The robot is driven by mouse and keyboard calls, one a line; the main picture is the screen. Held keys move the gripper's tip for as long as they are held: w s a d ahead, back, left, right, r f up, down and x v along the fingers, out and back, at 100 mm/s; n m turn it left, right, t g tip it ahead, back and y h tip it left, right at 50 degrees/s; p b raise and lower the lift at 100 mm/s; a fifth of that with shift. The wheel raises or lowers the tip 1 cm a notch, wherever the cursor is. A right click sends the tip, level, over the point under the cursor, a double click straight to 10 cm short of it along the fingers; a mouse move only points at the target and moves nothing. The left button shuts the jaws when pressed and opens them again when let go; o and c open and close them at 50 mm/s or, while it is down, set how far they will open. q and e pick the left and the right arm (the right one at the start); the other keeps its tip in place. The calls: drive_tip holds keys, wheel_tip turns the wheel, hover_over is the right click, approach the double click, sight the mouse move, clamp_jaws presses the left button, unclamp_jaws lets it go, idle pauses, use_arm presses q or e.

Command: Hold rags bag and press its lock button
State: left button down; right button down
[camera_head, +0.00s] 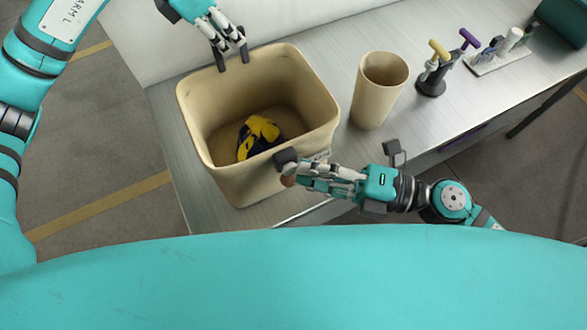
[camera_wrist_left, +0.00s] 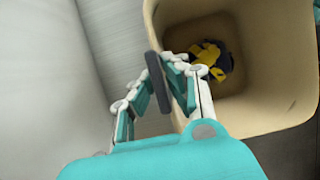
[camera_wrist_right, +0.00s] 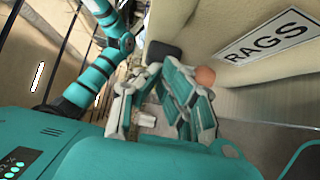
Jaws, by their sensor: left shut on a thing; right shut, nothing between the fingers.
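The rags bag (camera_head: 245,185) is a tall beige open bin on the metal table. Its white RAGS label (camera_wrist_right: 268,36) shows in the right wrist view. A round orange-brown button (camera_wrist_right: 205,76) is on its near side and also shows in the head view (camera_head: 288,181). My left gripper (camera_head: 233,64) is shut on the bag's far rim; the left wrist view shows its fingers on the rim (camera_wrist_left: 158,82). My right gripper (camera_head: 288,160) is shut and empty close to the button. I cannot tell whether it touches the button.
A yellow and dark blue cloth (camera_head: 258,137) lies inside the bag. A beige cylindrical bin (camera_head: 377,95) stands right of it. The table's front edge is near my right arm.

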drive_tip(key=shift+s, duration=0.1)
drive_tip(key=s+d, duration=0.2)
drive_tip(key=s, duration=0.4)
drive_tip(key=shift+d, duration=0.35)
drive_tip(key=shift+s, duration=0.1)
idle(0.3)
use_arm(q)
drive_tip(key=c, duration=1.3)
unclamp_jaws()
drive_tip(key=v, duration=1.2)
